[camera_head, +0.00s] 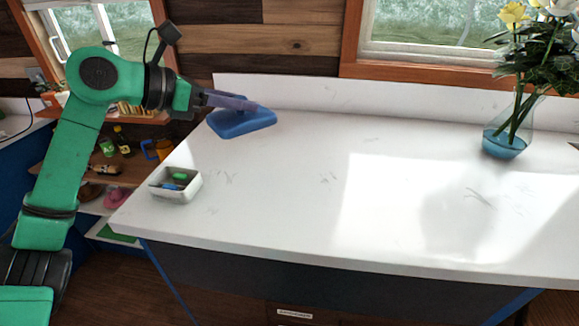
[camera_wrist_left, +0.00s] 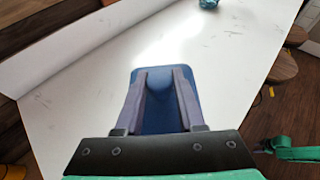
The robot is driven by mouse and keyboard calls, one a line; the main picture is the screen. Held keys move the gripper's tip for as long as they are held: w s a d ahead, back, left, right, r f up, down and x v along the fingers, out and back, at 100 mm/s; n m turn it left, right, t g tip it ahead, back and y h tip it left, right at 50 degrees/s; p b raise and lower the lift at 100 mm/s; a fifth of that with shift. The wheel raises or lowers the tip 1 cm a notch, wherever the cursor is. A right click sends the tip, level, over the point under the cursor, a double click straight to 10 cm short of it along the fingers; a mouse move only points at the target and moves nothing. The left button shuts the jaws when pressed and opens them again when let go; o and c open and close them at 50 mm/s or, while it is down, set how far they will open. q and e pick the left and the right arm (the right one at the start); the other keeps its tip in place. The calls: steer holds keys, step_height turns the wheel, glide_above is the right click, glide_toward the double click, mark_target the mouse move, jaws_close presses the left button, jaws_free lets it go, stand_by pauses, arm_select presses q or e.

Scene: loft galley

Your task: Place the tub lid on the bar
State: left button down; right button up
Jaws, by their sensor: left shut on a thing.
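The blue tub lid (camera_head: 240,123) is a rounded flat piece at the far left corner of the white bar (camera_head: 270,205). My left gripper (camera_head: 232,102) is shut on it from the left. In the left wrist view the lid (camera_wrist_left: 153,116) shows between the two purple-grey fingers (camera_wrist_left: 160,98), over the white bar top (camera_wrist_left: 245,80). I cannot tell whether the lid touches the bar or hangs just above it.
A small white tub (camera_head: 176,185) with green and blue items stands near the bar's left front edge. A glass vase (camera_head: 504,141) of flowers stands at the right. The middle of the bar is clear. Shelves with bottles (camera_head: 123,141) are at the left.

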arm_select(q)
steer(key=shift+w+f, duration=0.35)
steer(key=shift+f, duration=0.1)
steer(key=shift+s+f, duration=0.35)
steer(key=shift+f, duration=0.5)
steer(key=f, duration=0.5)
steer(key=s+f+p, duration=0.1)
steer(key=f, duration=0.4)
steer(key=f+p, duration=0.1)
steer(key=f, duration=0.5)
steer(key=shift+s, duration=0.2)
steer(key=shift+f, duration=0.45)
steer(key=c, duration=0.5)
jaws_free()
arm_select(e)
steer(key=shift+s+r, duration=0.8)
steer(key=shift+r, duration=0.1)
